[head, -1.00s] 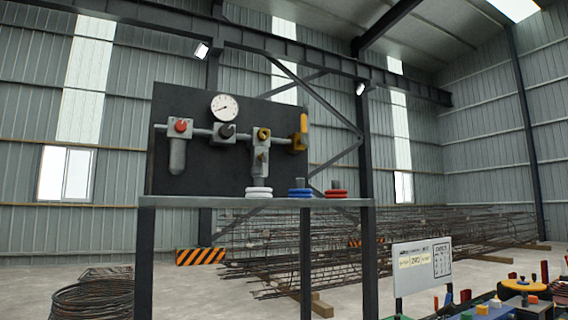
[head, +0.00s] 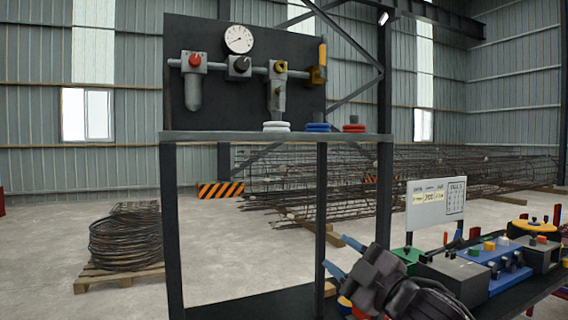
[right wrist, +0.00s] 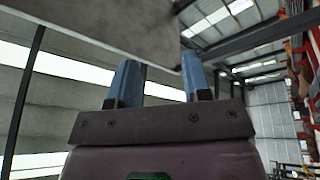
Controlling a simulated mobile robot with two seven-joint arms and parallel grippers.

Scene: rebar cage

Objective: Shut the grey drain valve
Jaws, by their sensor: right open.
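A dark panel (head: 215,105) stands on a shelf and carries a pipe line of fittings. A grey body (head: 277,97) hangs under the yellow-knobbed fitting; I cannot tell for sure which part is the grey drain valve. My right gripper (head: 335,252) is open and empty, low and right of the panel, below shelf height. Its blue fingers show apart in the right wrist view (right wrist: 160,80). My left gripper is out of view.
The shelf (head: 240,137) holds white (head: 276,126), blue (head: 318,127) and red (head: 353,128) rings near its front. A bench with blocks and a grey box (head: 453,276) is at lower right. A sign (head: 436,203) stands behind it. Coiled rebar (head: 125,240) lies left.

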